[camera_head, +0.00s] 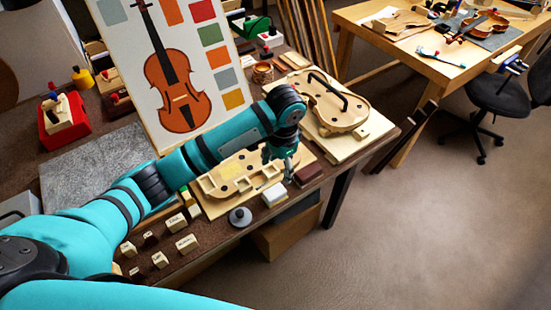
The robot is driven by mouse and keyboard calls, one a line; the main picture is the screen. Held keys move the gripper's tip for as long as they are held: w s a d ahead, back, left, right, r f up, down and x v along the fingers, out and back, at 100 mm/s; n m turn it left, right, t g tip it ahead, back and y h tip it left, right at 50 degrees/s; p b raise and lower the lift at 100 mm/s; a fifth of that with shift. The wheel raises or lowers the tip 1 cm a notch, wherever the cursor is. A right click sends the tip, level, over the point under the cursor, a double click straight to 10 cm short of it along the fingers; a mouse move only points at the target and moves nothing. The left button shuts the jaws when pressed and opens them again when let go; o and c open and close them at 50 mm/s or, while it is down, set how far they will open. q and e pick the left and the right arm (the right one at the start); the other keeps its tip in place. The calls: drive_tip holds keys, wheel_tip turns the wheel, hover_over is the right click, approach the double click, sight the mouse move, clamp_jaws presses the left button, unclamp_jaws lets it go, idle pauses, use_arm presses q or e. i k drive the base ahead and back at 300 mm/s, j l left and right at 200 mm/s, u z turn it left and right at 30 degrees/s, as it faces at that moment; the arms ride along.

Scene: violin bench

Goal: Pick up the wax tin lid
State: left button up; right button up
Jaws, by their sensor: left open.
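A round grey disc with a dark knob, which looks like the wax tin lid (239,217), lies near the front edge of the workbench. My left gripper (281,172) hangs fingers down over the bench, behind and to the right of the disc and clear of it. It is open, and I see nothing held in it. A white block (274,195) and a dark red-brown block (307,175) lie close to its fingertips. I cannot tell whether a tin lies under the disc. My right gripper is not in view.
Small labelled wooden blocks (187,243) lie left of the disc. A wooden mould board (221,208) lies behind it, under my forearm. A violin chart (125,75) stands behind my arm. A violin mould with a black handle (335,105) is at the right end. Open floor lies right.

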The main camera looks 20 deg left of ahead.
sight(241, 217)
drive_tip(key=u, duration=0.7)
